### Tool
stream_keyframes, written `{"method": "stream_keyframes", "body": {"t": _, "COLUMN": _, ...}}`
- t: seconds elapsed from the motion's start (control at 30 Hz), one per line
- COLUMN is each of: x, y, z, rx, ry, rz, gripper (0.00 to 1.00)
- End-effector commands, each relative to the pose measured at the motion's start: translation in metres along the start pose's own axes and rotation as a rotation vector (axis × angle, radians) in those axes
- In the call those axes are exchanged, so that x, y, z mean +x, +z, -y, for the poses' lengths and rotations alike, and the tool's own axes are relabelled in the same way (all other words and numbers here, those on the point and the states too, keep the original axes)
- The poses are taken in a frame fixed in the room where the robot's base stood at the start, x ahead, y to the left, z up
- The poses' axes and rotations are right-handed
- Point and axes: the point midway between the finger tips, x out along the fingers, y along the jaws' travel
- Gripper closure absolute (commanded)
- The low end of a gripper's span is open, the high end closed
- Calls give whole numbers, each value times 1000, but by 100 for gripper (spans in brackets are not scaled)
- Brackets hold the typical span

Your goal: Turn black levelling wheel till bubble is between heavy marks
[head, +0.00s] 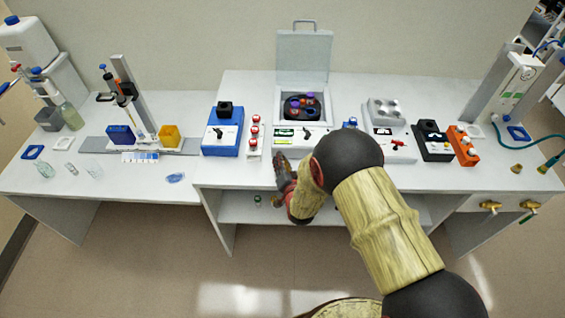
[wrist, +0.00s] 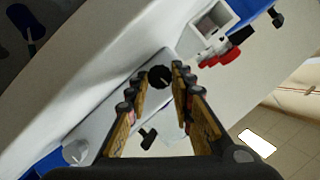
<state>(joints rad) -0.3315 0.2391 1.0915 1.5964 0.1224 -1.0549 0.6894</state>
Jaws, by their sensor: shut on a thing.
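The black levelling wheel (wrist: 160,77) shows in the wrist view between my fingertips, with a pale line on its face. My gripper (wrist: 160,74) is shut on it, one finger on each side. In the head view my gripper (head: 283,174) is at the front edge of the bench, below the white device with the open lid (head: 304,50). The wheel is hidden there by my gripper and arm. I cannot make out the bubble or the heavy marks in either view.
A blue box (head: 221,139) and a strip with red buttons (head: 254,132) stand left of the lidded device. A shelf (head: 235,207) is under the bench.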

Motion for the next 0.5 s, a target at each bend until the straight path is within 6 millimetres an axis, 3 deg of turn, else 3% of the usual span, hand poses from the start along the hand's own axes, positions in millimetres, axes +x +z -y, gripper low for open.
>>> {"method": "stream_keyframes", "body": {"t": 0.5, "x": 0, "y": 2, "z": 6, "rx": -420, "ry": 175, "rz": 2, "gripper": 100}}
